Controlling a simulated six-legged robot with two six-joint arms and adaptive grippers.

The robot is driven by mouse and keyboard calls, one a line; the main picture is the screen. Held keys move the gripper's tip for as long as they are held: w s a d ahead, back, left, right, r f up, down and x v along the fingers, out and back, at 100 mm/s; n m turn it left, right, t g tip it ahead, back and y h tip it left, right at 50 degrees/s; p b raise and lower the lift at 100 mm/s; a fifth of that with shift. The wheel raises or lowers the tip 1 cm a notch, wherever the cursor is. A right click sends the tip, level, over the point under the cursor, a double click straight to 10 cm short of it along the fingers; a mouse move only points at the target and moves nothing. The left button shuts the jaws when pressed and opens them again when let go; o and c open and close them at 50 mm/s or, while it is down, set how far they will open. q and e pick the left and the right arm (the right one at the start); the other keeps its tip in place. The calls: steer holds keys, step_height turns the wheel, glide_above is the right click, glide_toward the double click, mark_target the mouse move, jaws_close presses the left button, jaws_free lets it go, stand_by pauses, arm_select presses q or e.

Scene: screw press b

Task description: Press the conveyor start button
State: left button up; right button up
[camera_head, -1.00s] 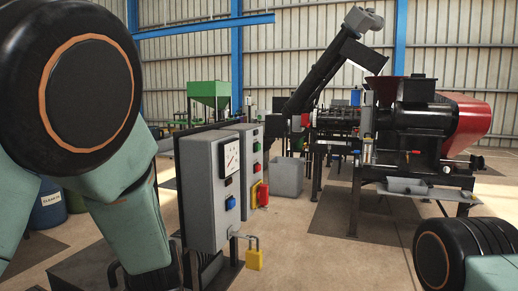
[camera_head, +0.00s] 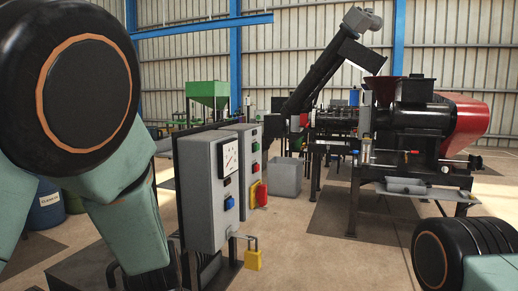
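A grey control box (camera_head: 200,195) stands left of centre. Its narrow right face carries a white dial gauge (camera_head: 229,159), a small dark part below it and a blue button (camera_head: 229,202). A second grey box (camera_head: 241,150) stands just behind, with a green button (camera_head: 254,147), a small red part below that and a red-handled switch on a yellow plate (camera_head: 255,194). I cannot read which button is the conveyor start. My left arm fills the left side; dark parts show at its lower end, but its fingers cannot be made out. My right gripper is out of view.
A grey bin (camera_head: 285,177) stands between. The floor right of the boxes is open.

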arm_select(q)
jaws_close()
stand_by(0.8)
stand_by(0.4)
